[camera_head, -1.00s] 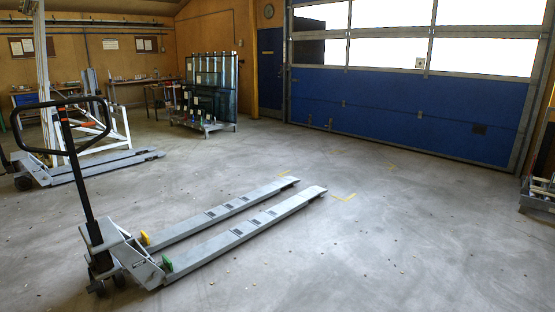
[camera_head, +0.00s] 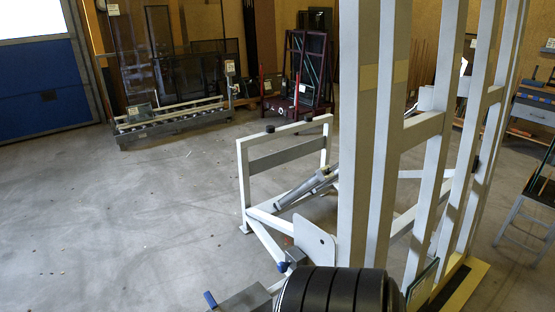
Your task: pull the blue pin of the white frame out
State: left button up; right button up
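The white frame (camera_head: 357,130) stands upright on the right side of the head view, with tall posts, short cross-bars and a lower stand reaching left. Two small blue parts show low on it: a blue knob (camera_head: 282,267) by the white plate at the foot of the stand, and a blue stub (camera_head: 210,299) at the bottom edge. I cannot tell which of them is the pin. A dark ribbed round shape at the bottom covers part of the frame's base. Neither of my grippers is in view.
A low rack with rollers (camera_head: 172,119) stands at the back left, and a dark red trolley (camera_head: 297,104) at the back middle. A blue door (camera_head: 45,85) is at the far left. A grey stand (camera_head: 525,214) is at the right edge. The floor (camera_head: 110,215) at left is clear.

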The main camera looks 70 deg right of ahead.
aim_at(282, 267)
jog(key=z, duration=2)
